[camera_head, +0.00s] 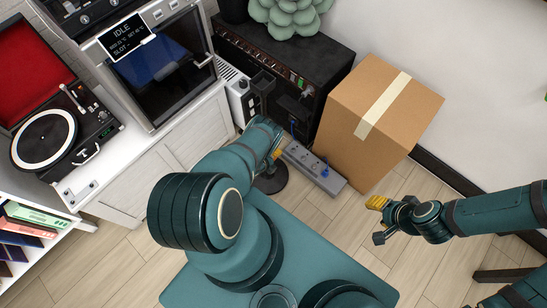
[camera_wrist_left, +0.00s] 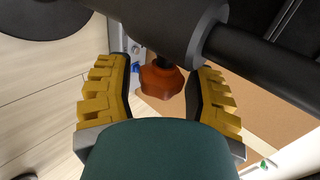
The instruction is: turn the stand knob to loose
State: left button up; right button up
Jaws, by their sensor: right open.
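The orange-red stand knob (camera_wrist_left: 161,82) sits on the black stand (camera_wrist_left: 185,30) in the left wrist view. My left gripper (camera_wrist_left: 163,75) has its yellow fingers spread on either side of the knob. A gap shows on the left of the knob; the right finger is close to it, and I cannot tell whether it touches. In the head view my left gripper (camera_head: 276,148) is low by the stand's round black base (camera_head: 271,180), and the knob is hidden there. My right gripper (camera_head: 377,219) is open and empty above the floor at the right.
A cardboard box (camera_head: 390,112) stands right of the stand, with a grey power strip (camera_head: 314,170) on the floor beside it. A black amplifier (camera_head: 283,60) is behind. A white cabinet (camera_head: 165,150) with a turntable (camera_head: 62,130) and an oven-like machine (camera_head: 160,65) fills the left.

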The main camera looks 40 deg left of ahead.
pick_arm(q)
jog(key=shift+o, duration=0.5)
jog(key=shift+s, duration=0.1)
jog(key=shift+s+a+r, duration=0.1)
jog(key=shift+s+r, duration=0.1)
jog(key=shift+r, duration=0.05)
jog(key=v, duration=1.1)
jog(key=shift+r, duration=0.15)
jog(key=w+r+g+p, duration=0.4)
jog(key=r+g+p, duration=0.1)
jog(key=p, duration=0.7)
jog(key=shift+w+d+r+g, duration=0.15)
jog(key=shift+d+r+g, duration=0.1)
jog(key=shift+d+g, duration=0.15)
jog(key=shift+y, duration=0.3)
jog(key=b+x, duration=1)
jog(key=x, duration=0.1)
jog(key=shift+f, duration=0.45)
jog(key=shift+b+x, duration=1.1)
jog(key=shift+b, duration=0.05)
